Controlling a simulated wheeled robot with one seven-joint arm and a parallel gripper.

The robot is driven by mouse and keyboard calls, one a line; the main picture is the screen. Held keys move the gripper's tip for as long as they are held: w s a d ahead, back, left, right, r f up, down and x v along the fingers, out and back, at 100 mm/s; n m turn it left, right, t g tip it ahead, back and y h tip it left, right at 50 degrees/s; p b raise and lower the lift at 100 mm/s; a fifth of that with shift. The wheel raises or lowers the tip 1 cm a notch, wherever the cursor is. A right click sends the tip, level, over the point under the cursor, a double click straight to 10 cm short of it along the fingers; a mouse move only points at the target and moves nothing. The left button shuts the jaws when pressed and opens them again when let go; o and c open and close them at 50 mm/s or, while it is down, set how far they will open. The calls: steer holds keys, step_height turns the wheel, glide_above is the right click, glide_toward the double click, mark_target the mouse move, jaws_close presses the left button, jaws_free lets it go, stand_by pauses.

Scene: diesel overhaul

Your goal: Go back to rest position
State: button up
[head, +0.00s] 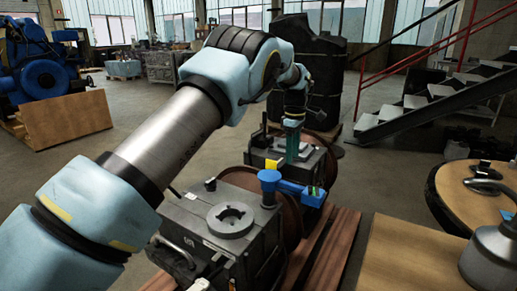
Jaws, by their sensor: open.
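My arm reaches from the lower left across the head view, bends at a high elbow and comes down to my gripper (292,150). My gripper points down over the rear dark metal engine block (262,158). Its jaws are open, and I see nothing held in them. The fingertips are small here, and I cannot tell whether they touch the block below. A grey ring (230,220) sits on top of the nearer block.
A blue machine (40,60) stands at the far left. Open floor (120,120) lies behind my arm.

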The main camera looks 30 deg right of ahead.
steer(key=w+a+r+m+p, duration=0.1)
steer(key=w+a+r, duration=0.15)
steer(key=a, duration=0.75)
steer(key=w+a+r+p, duration=0.15)
steer(key=w+a, duration=0.25)
steer(key=a, duration=0.6)
steer(key=w+a+r+m, duration=0.1)
steer(key=w+a+r, duration=0.25)
steer(key=a, duration=0.65)
steer(key=s+a+m+t+p, duration=0.1)
steer(key=s+a, duration=0.2)
steer(key=a, duration=0.5)
steer(key=s+a+m+p, duration=0.1)
steer(key=s+a, duration=0.2)
steer(key=a, duration=0.5)
steer(key=s+a+m+p, duration=0.1)
steer(key=s+a+m, duration=0.1)
steer(key=s+a, duration=0.9)
steer(key=shift+s+f+m+t, duration=0.2)
steer(key=shift+s+m+t, duration=0.1)
steer(key=shift+m, duration=0.1)
